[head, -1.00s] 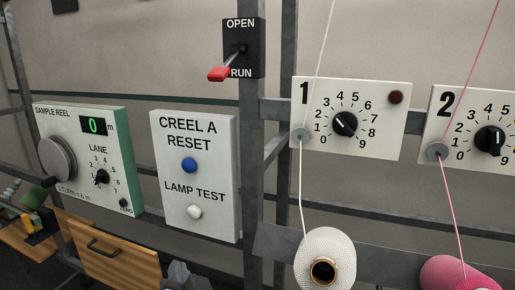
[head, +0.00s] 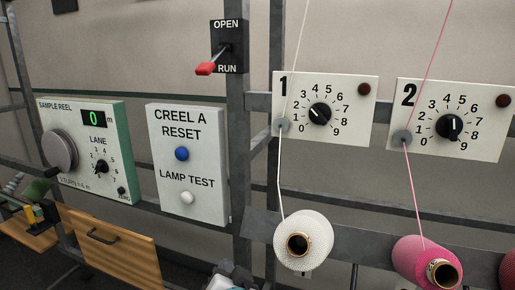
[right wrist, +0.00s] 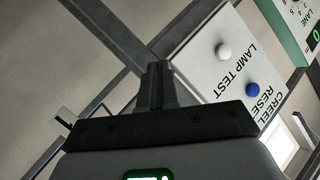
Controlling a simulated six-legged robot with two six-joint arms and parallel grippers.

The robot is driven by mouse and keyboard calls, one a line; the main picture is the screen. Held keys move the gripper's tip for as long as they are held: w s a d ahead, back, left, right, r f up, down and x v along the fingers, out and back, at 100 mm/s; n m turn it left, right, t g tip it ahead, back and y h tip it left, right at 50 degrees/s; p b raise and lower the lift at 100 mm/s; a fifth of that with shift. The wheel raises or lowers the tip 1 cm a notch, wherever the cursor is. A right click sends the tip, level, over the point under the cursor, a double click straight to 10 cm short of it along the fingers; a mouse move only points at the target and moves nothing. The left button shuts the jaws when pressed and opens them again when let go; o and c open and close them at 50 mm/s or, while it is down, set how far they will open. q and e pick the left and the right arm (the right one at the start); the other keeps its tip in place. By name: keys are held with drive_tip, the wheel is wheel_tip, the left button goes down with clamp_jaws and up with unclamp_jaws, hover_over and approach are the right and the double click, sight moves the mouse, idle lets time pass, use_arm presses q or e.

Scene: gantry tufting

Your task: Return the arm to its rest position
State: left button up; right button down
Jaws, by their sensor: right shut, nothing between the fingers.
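My right gripper (head: 228,272) shows at the bottom edge of the head view, below and right of the white CREEL A RESET panel (head: 187,212). Most of its arm is cut off by the frame edge. In the right wrist view the two dark fingers (right wrist: 156,72) are together with nothing between them. They point toward the frame bars, and the panel's LAMP TEST face (right wrist: 215,75) shows beyond them, to their right. I cannot tell the exact gap. My left gripper is not in view.
The SAMPLE REEL box (head: 112,155) reads 0. The red lever (head: 206,68) is down near RUN. Dial plates 1 (head: 345,90) and 2 (head: 480,145) hang on the metal frame above white (head: 318,235) and pink (head: 410,258) yarn cones. A wooden drawer (head: 125,262) is lower left.

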drive_tip(key=s+d+f+g+h, duration=0.1)
drive_tip(key=d+f+g, duration=0.1)
drive_tip(key=d+f, duration=0.65)
drive_tip(key=s+d+f+g+h, duration=0.15)
drive_tip(key=d+f, duration=0.35)
drive_tip(key=f, duration=0.6)
drive_tip(key=d+f+g+h, duration=0.1)
drive_tip(key=d+f+g, duration=0.2)
drive_tip(key=d+f, duration=0.5)
drive_tip(key=s+d+f+g+b, duration=0.1)
drive_tip(key=s+f+g, duration=0.2)
drive_tip(key=s+f, duration=0.7)
drive_tip(key=s+a+f+n+g+y, duration=0.1)
drive_tip(key=s+a+g+y, duration=0.1)
drive_tip(key=s, duration=0.4)
drive_tip(key=s+a+f+n+g+y, duration=0.1)
drive_tip(key=s+a+f+g, duration=0.1)
drive_tip(key=s, duration=0.5)
drive_tip(key=shift+f+n+y, duration=0.15)
drive_tip(key=shift+n+y, duration=0.15)
drive_tip(key=shift+y, duration=0.05)
drive_tip(key=shift+w, duration=0.1)
